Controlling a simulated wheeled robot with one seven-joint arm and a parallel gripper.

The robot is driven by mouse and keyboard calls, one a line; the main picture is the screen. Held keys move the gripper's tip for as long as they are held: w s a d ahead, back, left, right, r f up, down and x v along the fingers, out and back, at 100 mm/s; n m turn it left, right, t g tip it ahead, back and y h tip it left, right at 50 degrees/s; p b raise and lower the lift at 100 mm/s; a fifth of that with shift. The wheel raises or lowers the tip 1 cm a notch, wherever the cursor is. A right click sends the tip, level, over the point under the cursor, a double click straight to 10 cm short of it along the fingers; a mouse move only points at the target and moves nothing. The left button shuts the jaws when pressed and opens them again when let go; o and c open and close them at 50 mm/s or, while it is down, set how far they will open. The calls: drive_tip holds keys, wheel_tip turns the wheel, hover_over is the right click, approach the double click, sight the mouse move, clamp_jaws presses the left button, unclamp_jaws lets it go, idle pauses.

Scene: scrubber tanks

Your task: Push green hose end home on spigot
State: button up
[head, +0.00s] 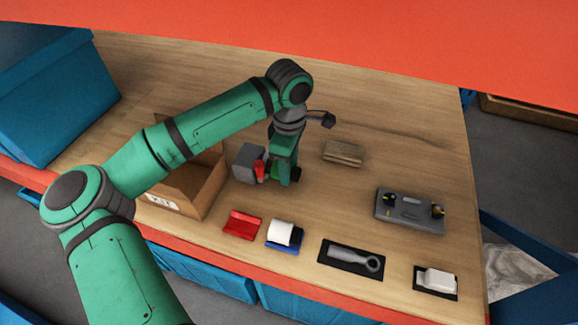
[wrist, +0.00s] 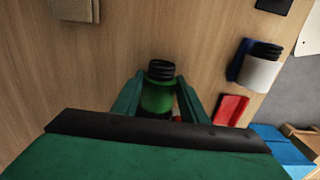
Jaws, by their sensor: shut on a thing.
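My gripper (head: 281,176) is low over the workbench, beside a grey block (head: 247,163). In the wrist view its two fingers (wrist: 158,98) are closed around the green hose end (wrist: 157,97), a green cylinder with a black ribbed part pointing away from the gripper's palm. In the head view the hose end is mostly hidden by the fingers. A red part (head: 261,171) shows between the grey block and the gripper. The spigot cannot be made out clearly, and I cannot tell how far the hose end sits on it.
An open cardboard box (head: 205,190) stands left of the block. A wooden block (head: 343,153) and a grey plate with knobs (head: 408,212) lie to the right. A red holder (head: 240,224), a white roll (head: 281,232) and a grey tool (head: 352,257) line the front edge.

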sight(276, 163)
drive_tip(key=shift+w+a, duration=0.3)
drive_tip(key=shift+a, duration=0.5)
drive_tip(key=shift+w+a, duration=0.3)
drive_tip(key=shift+a, duration=0.5)
idle(2.2)
drive_tip(key=o, duration=1.3)
wheel_tip(276, 163, up, 11)
drive_tip(key=shift+f, duration=0.15)
